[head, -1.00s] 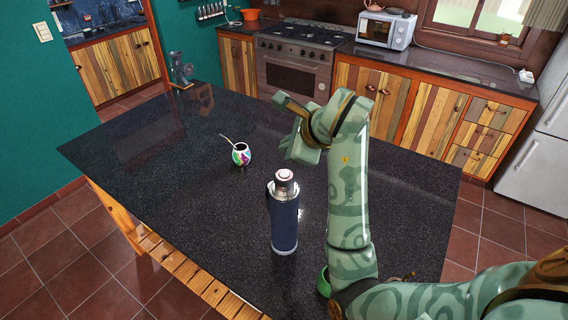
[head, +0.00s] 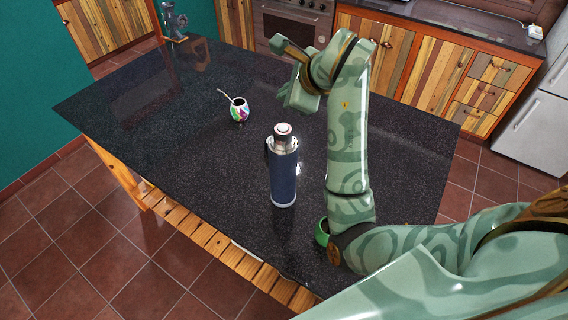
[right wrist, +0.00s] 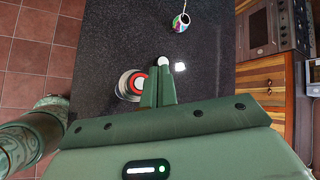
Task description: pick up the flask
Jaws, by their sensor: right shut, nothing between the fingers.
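The flask (head: 283,172) stands upright on the dark countertop (head: 200,165). It has a dark blue body, a silver neck and a light top with a red ring. My right gripper (head: 280,70) is above and beyond it, apart from it, with the forearm to the flask's right. In the right wrist view the flask (right wrist: 131,84) is seen from above, just left of the closed fingertips (right wrist: 164,64), which partly cover it. The right gripper is shut and empty. My left gripper is not in view.
A colourful mate cup (head: 239,111) with a metal straw stands left of and behind the flask. A green object (head: 322,232) is partly hidden by my right arm. A grey grinder-like device (head: 172,22) is at the far left corner. The left of the counter is clear.

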